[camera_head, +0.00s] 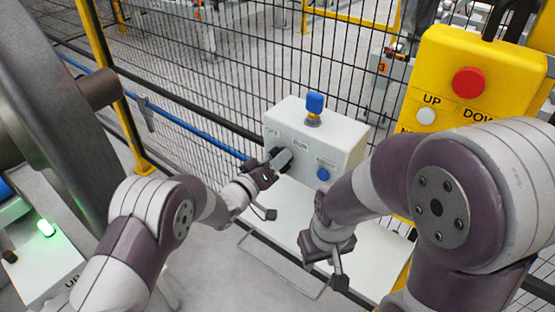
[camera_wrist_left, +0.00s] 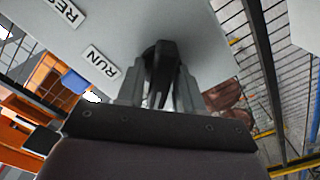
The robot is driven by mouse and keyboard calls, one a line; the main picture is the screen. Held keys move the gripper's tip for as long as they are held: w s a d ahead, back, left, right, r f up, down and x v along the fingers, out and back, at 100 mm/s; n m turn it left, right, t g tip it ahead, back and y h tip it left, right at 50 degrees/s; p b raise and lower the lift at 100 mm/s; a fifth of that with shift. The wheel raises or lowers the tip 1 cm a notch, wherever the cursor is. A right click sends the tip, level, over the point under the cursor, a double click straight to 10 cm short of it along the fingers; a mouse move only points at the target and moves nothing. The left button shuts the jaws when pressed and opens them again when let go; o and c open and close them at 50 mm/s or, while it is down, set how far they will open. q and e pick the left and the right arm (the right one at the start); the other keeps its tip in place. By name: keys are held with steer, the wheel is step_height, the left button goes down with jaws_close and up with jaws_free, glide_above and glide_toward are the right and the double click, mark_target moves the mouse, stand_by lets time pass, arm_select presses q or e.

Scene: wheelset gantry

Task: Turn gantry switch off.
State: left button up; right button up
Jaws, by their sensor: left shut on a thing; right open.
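The grey switch box (camera_head: 340,138) stands by the mesh fence in the head view. Its front carries the labels OFF and RUN and a dark rotary switch knob (camera_head: 281,158). My left gripper (camera_head: 268,171) is at the front of the box, shut on the knob. In the left wrist view the black knob (camera_wrist_left: 161,62) sits between the two grey fingers, with the RUN label (camera_wrist_left: 101,67) to its left. The fingers partly hide the knob, and the OFF label is not visible there. My right gripper (camera_head: 326,270) is open and empty, lower and to the right of the box.
A blue lamp (camera_head: 314,104) tops the box; a blue button (camera_head: 323,174) is on its front. A yellow pendant (camera_head: 440,85) with red and white buttons stands right. A mesh fence (camera_head: 225,85) runs behind. A green-lit box (camera_head: 45,228) is at lower left.

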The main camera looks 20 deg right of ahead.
arm_select(q)
steer(key=shift+r+n, duration=0.1)
steer(key=shift+n, duration=0.3)
steer(key=o, duration=0.8)
steer(key=shift+c, duration=0.2)
steer(key=shift+a, duration=0.1)
steer(key=shift+s+a, duration=0.2)
steer(key=shift+a, duration=0.15)
steer(key=b+v, duration=0.1)
steer(key=v, duration=1.1)
steer(key=shift+d, duration=0.1)
